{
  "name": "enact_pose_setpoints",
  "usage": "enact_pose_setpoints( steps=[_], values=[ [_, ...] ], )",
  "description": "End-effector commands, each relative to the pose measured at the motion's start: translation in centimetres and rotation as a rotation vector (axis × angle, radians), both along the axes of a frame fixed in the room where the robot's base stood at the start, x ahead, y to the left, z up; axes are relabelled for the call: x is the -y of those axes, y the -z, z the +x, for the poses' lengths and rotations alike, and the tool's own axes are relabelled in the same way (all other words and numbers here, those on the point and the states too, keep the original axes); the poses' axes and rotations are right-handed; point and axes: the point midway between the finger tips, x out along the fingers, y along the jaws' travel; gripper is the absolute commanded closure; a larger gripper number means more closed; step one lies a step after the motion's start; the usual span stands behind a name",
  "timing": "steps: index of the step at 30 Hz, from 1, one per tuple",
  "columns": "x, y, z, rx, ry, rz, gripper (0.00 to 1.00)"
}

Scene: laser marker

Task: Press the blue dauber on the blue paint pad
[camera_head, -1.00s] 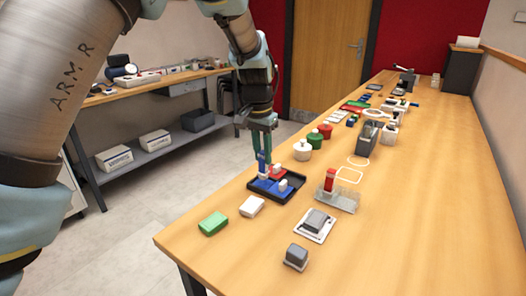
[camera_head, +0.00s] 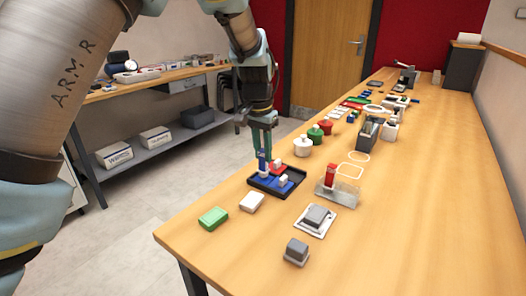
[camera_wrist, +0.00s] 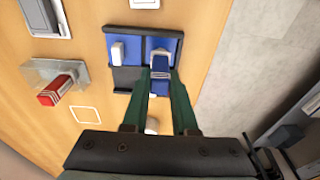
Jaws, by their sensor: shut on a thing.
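My gripper (camera_head: 262,150) points down and is shut on the blue dauber (camera_head: 263,164). The dauber is upright, and its white lower part stands over the left part of the black tray (camera_head: 252,181). In the wrist view my gripper (camera_wrist: 160,76) has the dauber (camera_wrist: 160,64) between its green fingertips, above the tray (camera_wrist: 127,78). A blue paint pad (camera_wrist: 126,57) lies in the tray beside the dauber and carries a white block (camera_wrist: 117,52). Whether the dauber touches the surface under it cannot be told. The fingers hide part of the tray.
A green block (camera_head: 213,219) and a white block (camera_head: 252,202) lie in front of the tray. A clear stand with a red piece (camera_head: 330,176) is to its right. White, green and red pots (camera_head: 303,146) stand behind.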

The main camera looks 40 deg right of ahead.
Motion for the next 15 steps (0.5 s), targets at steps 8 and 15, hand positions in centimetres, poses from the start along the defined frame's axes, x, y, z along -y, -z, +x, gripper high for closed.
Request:
enact_pose_setpoints(
  steps=[8,15],
  values=[
    [-0.02,0.38,0.01,0.0,0.0,0.001,1.0],
    [-0.02,0.67,0.0,0.0,0.0,0.001,1.0]
  ],
)
